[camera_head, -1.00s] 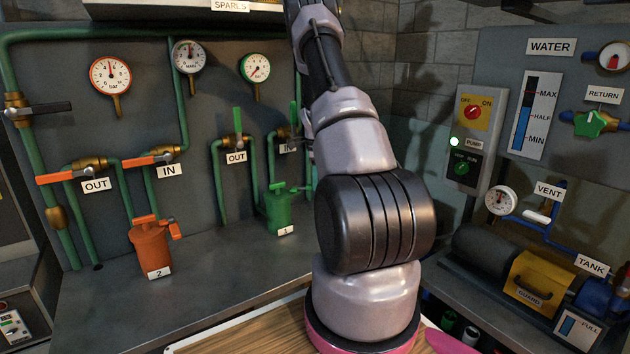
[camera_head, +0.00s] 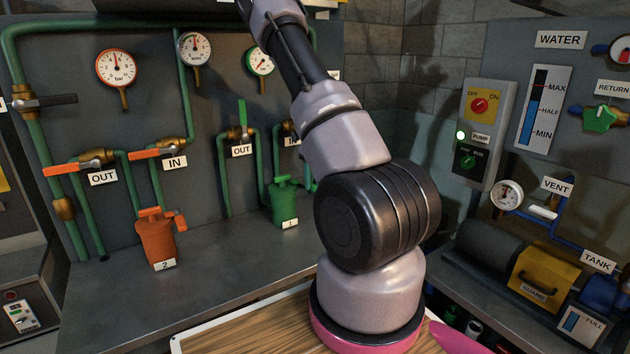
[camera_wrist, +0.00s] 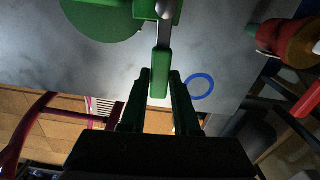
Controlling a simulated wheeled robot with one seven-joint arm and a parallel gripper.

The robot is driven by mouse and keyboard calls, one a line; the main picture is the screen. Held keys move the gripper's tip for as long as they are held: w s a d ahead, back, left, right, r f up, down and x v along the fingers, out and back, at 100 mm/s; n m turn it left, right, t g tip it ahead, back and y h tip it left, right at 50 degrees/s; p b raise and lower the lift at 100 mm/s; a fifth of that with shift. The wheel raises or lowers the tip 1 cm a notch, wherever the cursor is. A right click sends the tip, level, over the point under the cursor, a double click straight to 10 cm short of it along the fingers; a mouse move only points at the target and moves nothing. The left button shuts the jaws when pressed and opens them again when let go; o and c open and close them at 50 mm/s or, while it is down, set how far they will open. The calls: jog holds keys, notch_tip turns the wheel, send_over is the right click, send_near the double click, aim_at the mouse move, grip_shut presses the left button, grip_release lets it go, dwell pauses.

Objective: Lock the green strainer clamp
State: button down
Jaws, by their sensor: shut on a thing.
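The green strainer (camera_head: 284,206), labelled 1, stands on the bench below the green IN and OUT valves. Its clamp is too small to read in the head view and partly behind my arm. My gripper is outside the head view. In the wrist view my gripper (camera_wrist: 160,84) is shut on a green lever grip (camera_wrist: 160,68) with a metal stem above it. I cannot tell for sure whether this lever is the strainer clamp or a valve handle. A round green part (camera_wrist: 100,14) shows at the upper left of the wrist view.
The orange strainer (camera_head: 157,240), labelled 2, stands to the left on the bench (camera_head: 215,270). The green OUT handle (camera_head: 242,113) points up, and orange levers (camera_head: 62,169) lie sideways. In the wrist view, a blue ring (camera_wrist: 200,86) lies beside the grip.

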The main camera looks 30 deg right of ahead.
jog(key=shift+a+m, duration=0.3)
jog(key=shift+m, duration=0.1)
jog(key=shift+a, duration=0.1)
jog(key=c, duration=0.6)
grip_release()
jog(key=shift+c, duration=0.2)
notch_tip(320, 180, up, 11)
jog(key=shift+f, duration=0.1)
